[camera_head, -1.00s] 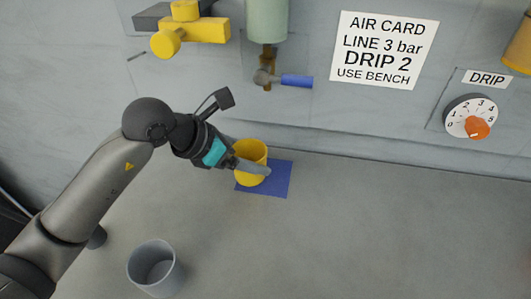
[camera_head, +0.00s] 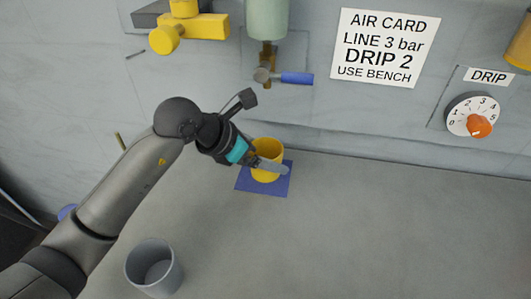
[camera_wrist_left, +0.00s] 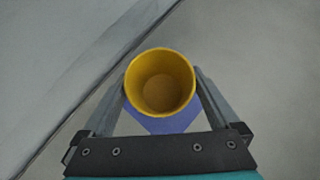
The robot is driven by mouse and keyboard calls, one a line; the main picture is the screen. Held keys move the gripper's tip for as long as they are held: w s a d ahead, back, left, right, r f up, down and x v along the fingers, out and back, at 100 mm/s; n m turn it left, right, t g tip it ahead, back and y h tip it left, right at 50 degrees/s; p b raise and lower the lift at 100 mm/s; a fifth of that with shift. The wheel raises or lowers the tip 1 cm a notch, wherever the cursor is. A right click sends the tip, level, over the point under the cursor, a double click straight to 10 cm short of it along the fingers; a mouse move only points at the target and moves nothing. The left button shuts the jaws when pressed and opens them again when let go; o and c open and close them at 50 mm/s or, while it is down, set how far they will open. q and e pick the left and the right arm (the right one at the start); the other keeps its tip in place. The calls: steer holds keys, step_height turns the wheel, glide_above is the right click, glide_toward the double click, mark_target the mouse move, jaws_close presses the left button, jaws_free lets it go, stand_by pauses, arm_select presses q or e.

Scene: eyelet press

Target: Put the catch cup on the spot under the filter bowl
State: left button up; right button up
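The yellow catch cup (camera_head: 265,147) is upright over the blue square spot (camera_head: 250,184) on the bench, below the filter bowl (camera_head: 267,18). I cannot tell whether its base touches the spot. My left gripper (camera_head: 272,166) has its fingers on either side of the cup. In the left wrist view the cup (camera_wrist_left: 160,83) sits between the two fingers, which appear to press its sides, and part of the blue spot (camera_wrist_left: 165,124) shows below it. The cup looks empty inside. My right gripper is out of view.
A grey cup (camera_head: 154,268) stands on the bench at the lower left. A blue-handled drain valve (camera_head: 296,78) hangs under the bowl. The wall panel carries an air card (camera_head: 384,48) and a drip dial (camera_head: 471,115). The bench right of the spot is clear.

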arm_select(q)
steer(key=shift+r, duration=0.15)
steer(key=p+v, duration=0.1)
steer(key=v, duration=0.6)
steer(key=shift+a+r, duration=0.15)
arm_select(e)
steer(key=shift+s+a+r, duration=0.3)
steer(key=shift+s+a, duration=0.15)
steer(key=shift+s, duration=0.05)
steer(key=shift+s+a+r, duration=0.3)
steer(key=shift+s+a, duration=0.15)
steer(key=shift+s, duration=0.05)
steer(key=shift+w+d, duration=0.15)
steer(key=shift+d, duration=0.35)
